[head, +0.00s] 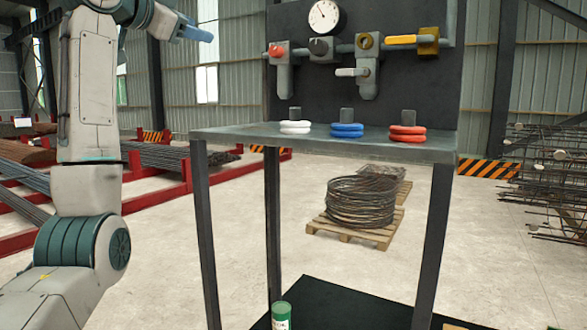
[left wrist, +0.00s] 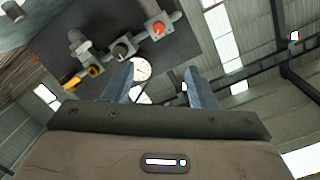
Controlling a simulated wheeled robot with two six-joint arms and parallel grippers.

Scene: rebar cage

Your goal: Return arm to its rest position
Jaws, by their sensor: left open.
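My left arm (head: 92,120) rises along the left side of the head view and bends over at the top. My left gripper (head: 196,33) points right, high up and left of the dark valve panel (head: 400,90), apart from it. In the left wrist view its two blue-grey fingers (left wrist: 160,82) stand apart with nothing held between them. Beyond them that view shows the panel tilted, with the gauge (left wrist: 141,69) and red knob (left wrist: 157,29). My right gripper is in neither view.
A grey table (head: 230,133) stands below the panel, carrying white (head: 295,127), blue (head: 347,130) and red (head: 408,134) rings. A green can (head: 281,315) is beneath. Coiled wire (head: 362,202) on a pallet and red racks (head: 140,200) stand behind. Air between gripper and panel is clear.

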